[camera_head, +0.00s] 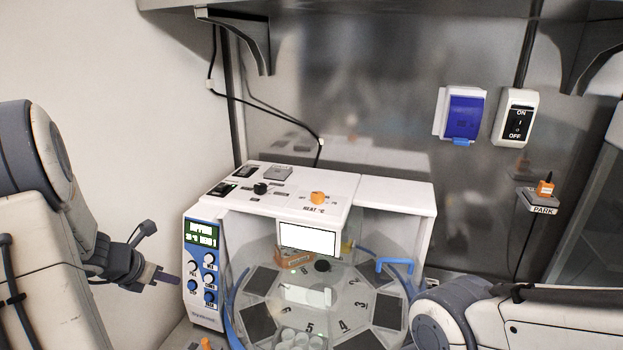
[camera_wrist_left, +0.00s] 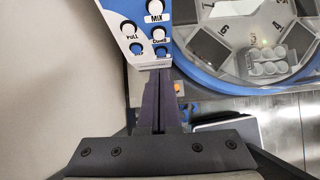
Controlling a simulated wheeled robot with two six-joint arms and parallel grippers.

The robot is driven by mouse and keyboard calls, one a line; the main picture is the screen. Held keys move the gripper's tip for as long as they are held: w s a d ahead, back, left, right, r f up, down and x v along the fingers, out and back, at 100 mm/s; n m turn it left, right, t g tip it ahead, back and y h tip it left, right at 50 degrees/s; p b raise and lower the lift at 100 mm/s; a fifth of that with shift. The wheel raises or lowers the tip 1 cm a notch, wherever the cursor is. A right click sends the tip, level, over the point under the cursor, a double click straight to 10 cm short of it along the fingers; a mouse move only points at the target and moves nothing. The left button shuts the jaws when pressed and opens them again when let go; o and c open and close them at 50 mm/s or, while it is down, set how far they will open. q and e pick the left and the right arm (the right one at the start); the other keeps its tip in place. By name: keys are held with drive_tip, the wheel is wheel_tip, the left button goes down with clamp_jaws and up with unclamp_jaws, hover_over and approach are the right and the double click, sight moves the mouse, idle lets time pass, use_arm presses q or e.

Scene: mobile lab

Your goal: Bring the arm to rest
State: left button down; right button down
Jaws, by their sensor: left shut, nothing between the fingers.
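My left gripper (camera_head: 168,277) is shut and empty. In the head view it hangs in the air just left of the machine's blue control panel (camera_head: 203,268). In the left wrist view its fingers (camera_wrist_left: 161,100) are together, pointing at the lower edge of the panel (camera_wrist_left: 150,30), with nothing between them. I cannot tell whether the fingertips touch the panel. My right arm (camera_head: 450,318) comes in at the lower right of the head view; its gripper is not in view.
The white machine (camera_head: 395,190) has a clear-covered round carousel (camera_head: 340,305) with numbered places. A wall switch (camera_head: 516,118), a blue socket (camera_head: 464,116) and a PARK holder (camera_head: 540,205) are on the back wall. A shelf bracket (camera_head: 245,40) hangs above. The left wall side is free.

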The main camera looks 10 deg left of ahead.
use_arm(q)
drive_tip(key=s+d+r+m+g+h+b, duration=0.1)
drive_tip(key=d+m+g+h, duration=0.1)
drive_tip(key=d+m, duration=1)
drive_tip(key=s+d+r+m+g+h+b, duration=0.15)
drive_tip(key=d+m, duration=0.55)
drive_tip(key=d, duration=1)
drive_tip(key=s+d+m+g+y, duration=0.1)
drive_tip(key=s+d+m, duration=0.3)
drive_tip(key=s+m, duration=0.5)
drive_tip(key=s+d+m+g+y, duration=0.2)
drive_tip(key=s+d+m, duration=0.3)
drive_tip(key=s+m, duration=0.4)
drive_tip(key=m+g, duration=0.1)
drive_tip(key=m, duration=0.4)
drive_tip(key=shift+s+d+f, duration=0.25)
drive_tip(key=shift+d+f, duration=0.05)
